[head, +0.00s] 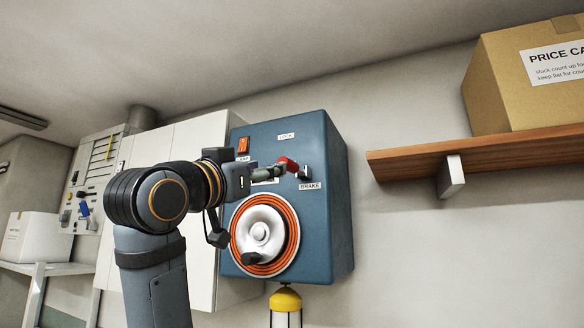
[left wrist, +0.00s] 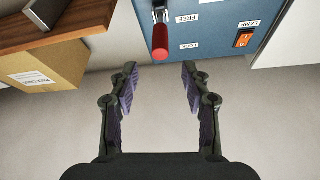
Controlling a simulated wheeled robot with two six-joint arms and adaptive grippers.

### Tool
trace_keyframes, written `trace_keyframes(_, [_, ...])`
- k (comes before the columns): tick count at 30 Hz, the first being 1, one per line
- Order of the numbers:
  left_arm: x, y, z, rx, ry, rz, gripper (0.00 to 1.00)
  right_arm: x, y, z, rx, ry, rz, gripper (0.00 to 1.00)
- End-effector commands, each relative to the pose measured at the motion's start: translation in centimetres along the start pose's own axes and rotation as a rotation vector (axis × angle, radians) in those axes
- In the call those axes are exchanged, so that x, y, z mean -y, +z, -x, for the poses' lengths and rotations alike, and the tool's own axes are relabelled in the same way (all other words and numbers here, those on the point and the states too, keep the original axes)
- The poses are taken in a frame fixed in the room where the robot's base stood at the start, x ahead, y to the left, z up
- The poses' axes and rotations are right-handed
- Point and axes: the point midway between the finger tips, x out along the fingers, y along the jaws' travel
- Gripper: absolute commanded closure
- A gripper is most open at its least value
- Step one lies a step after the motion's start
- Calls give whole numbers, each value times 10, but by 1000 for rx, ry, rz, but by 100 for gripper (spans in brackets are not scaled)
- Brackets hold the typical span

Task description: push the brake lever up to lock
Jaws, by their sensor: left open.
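The brake lever has a red handle (head: 288,164) on a dark pivot at the upper right of the blue box (head: 318,235), above the BRAKE label (head: 310,186). The LOCK label (head: 286,136) is higher up. My left gripper (head: 268,172) is in front of the box beside the handle and partly hides it. In the left wrist view my left gripper (left wrist: 160,70) is open and empty. There the red handle (left wrist: 160,38) lies just beyond the gap between the fingertips, centred on it. Whether a finger touches it is unclear. My right gripper is not in view.
An orange-ringed winch wheel (head: 262,230) is below the lever, and an orange lamp switch (head: 243,145) is at upper left. A wooden shelf (head: 480,152) with a cardboard box (head: 500,85) juts out at right. A yellow-topped object (head: 285,300) hangs below the blue box.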

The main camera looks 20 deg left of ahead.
Motion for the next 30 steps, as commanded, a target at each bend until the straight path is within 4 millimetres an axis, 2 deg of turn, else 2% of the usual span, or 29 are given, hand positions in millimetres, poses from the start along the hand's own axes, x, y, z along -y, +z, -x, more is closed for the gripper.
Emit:
trace_keyframes(5, [0,-2,-21,7,2,2,52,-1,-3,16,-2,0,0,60])
trace_keyframes(12, [0,-4,-74,6,2,2,52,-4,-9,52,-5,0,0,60])
trace_keyframes(16, [1,-2,-94,6,0,2,52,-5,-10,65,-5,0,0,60])
trace_keyframes(21, [0,1,-106,3,0,2,52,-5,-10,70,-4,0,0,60])
trace_keyframes(29, [0,3,-106,3,0,1,52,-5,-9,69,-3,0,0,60])
trace_keyframes(30, [0,3,-106,3,0,1,58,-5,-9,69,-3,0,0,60])
